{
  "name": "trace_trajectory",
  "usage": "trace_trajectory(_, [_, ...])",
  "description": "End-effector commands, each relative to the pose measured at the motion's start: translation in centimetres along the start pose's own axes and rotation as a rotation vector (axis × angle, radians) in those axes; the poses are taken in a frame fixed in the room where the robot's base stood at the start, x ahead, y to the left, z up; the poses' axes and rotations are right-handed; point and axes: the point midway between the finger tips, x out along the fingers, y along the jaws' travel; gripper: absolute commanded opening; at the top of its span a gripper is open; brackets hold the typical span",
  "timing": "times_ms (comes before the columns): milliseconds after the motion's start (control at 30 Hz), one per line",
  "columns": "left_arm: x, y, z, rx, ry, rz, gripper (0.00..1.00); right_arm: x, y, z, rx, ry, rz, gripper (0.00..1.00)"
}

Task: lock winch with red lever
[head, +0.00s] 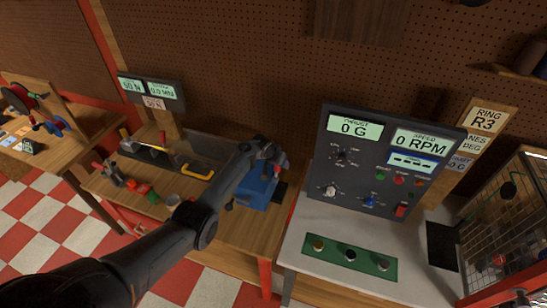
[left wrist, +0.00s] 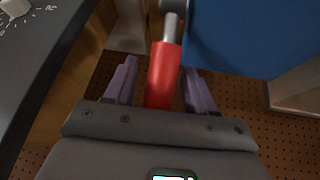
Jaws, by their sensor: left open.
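The red lever (left wrist: 163,75) shows in the left wrist view as a red grip on a grey metal shaft. My left gripper (left wrist: 160,68) is open, with one finger on each side of the red grip. Gaps show between the grip and both fingers. A large blue body (left wrist: 250,40), apparently the winch, stands beside the lever. In the head view, the blue body (head: 257,190) sits on the wooden bench and my left gripper (head: 271,158) is at its top back edge. The red lever cannot be made out there. My right gripper is not in view.
A grey control panel (head: 383,165) with displays and knobs stands right of the blue body, on a white-topped bench (head: 310,245). A wire-mesh cage (head: 505,235) is at the far right. Pegboard is behind.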

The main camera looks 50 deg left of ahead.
Motion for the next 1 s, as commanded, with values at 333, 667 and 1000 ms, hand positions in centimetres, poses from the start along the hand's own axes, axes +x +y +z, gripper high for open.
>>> trace_trajectory(333, [-4.7, -0.1, 0.1, 0.001, 0.001, -0.004, 0.55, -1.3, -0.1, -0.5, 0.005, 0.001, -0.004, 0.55])
trace_trajectory(667, [-8.7, 0.1, 0.1, 0.0, 0.0, 0.0, 0.55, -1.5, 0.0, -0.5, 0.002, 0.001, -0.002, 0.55])
trace_trajectory(1000, [-9.7, -0.1, 0.1, 0.0, -0.002, -0.003, 0.55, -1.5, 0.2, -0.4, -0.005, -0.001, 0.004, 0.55])
